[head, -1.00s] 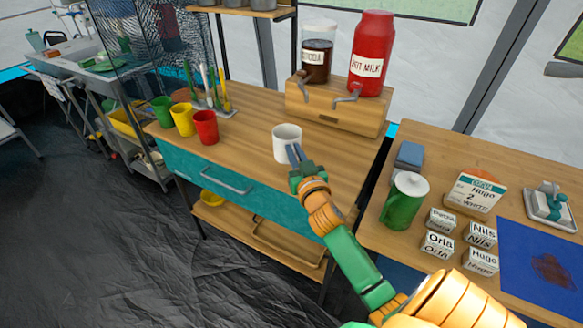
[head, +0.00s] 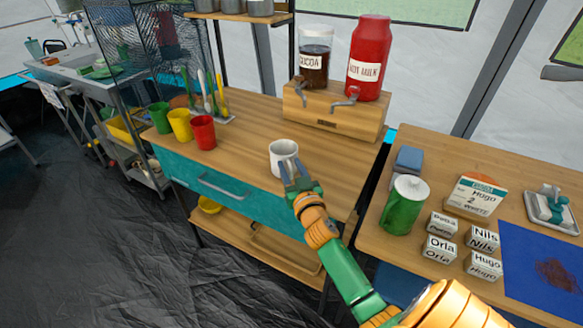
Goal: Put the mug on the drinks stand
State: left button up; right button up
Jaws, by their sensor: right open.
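A plain white mug (head: 283,154) stands upright near the front edge of the wooden counter, left of and in front of the drinks stand. The drinks stand (head: 334,112) is a wooden box at the back right of the counter, with two taps. My right gripper (head: 293,171) is open at the near side of the mug. Its parted fingers overlap the lower part of the mug in the picture; I cannot tell whether they touch it. My left gripper is not in view.
A cocoa dispenser (head: 315,57) and a red hot milk dispenser (head: 368,60) sit on the stand. A red cup (head: 203,133), yellow cup (head: 180,124) and green cup (head: 160,117) stand at left. A green lidded jug (head: 404,205) stands on the right table.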

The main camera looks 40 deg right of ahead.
jog(key=shift+s+r, duration=0.1)
jog(key=shift+r, duration=0.05)
jog(key=v, duration=1.2)
jog(key=a+f+n+g+y, duration=0.1)
jog(key=a+f+g+y, duration=0.15)
jog(key=f, duration=0.55)
jog(key=a+f+n+g+y, duration=0.1)
jog(key=a+f+g, duration=0.15)
jog(key=f, duration=0.65)
jog(key=s+a+f+n+g+y, duration=0.1)
jog(key=s+a+f+g, duration=0.15)
jog(key=s+f, duration=0.5)
jog(key=s+a+f+n+g+y, duration=0.2)
jog(key=s+a+f, duration=0.2)
jog(key=f, duration=0.6)
jog(key=s+f+n+g, duration=0.1)
jog(key=s+f+g, duration=0.2)
jog(key=s, duration=0.6)
jog(key=s+f+n+g, duration=0.1)
jog(key=s+f+g, duration=0.2)
jog(key=s+f, duration=0.2)
jog(key=s+a, duration=0.1)
jog(key=s, duration=0.2)
jog(key=shift+s, duration=0.35)
